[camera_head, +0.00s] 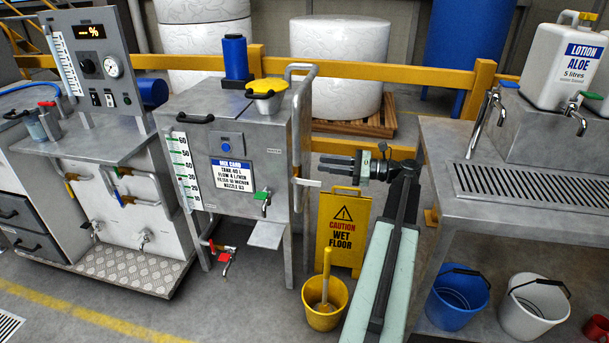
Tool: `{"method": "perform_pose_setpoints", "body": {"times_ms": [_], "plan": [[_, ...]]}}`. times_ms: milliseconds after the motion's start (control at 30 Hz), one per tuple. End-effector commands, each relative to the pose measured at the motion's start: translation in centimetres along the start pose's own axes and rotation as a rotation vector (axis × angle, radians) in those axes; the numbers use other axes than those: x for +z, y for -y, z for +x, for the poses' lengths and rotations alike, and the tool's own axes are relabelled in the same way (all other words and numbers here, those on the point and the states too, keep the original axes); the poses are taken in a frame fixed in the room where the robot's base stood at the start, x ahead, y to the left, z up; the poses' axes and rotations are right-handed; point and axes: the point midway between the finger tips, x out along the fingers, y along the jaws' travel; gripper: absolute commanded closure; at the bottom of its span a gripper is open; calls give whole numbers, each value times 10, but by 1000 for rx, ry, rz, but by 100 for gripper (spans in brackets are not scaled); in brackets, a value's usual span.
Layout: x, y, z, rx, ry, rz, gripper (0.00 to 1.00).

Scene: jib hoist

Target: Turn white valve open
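A white lever (308,183), which looks like the white valve's handle, sticks out to the right from the grey pipe on the right side of the steel tank (225,140). It is roughly level. My gripper (322,163) is just right of the pipe and slightly above the lever, pointing left. Nothing shows between its dark fingers. The gap between them is too small to judge. In this single view I cannot tell whether the fingers touch the lever or are nearer to me. The valve body is hard to make out against the pipe.
A yellow wet-floor sign (343,230) and a yellow bucket (325,303) stand below my gripper. A steel bench (450,150) with taps is on the right, with a blue bucket (457,298) and a white bucket (535,305) beneath. A yellow rail (390,72) runs behind.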

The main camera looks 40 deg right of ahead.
Motion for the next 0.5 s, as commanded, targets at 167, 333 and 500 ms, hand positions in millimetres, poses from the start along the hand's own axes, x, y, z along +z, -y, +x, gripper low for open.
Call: {"method": "perform_pose_setpoints", "body": {"times_ms": [167, 333, 500], "plan": [[-7, 0, -8, -12, 1, 3, 77], [-39, -5, -13, -19, -2, 2, 77], [-75, -12, -16, -23, -3, 1, 77]]}}
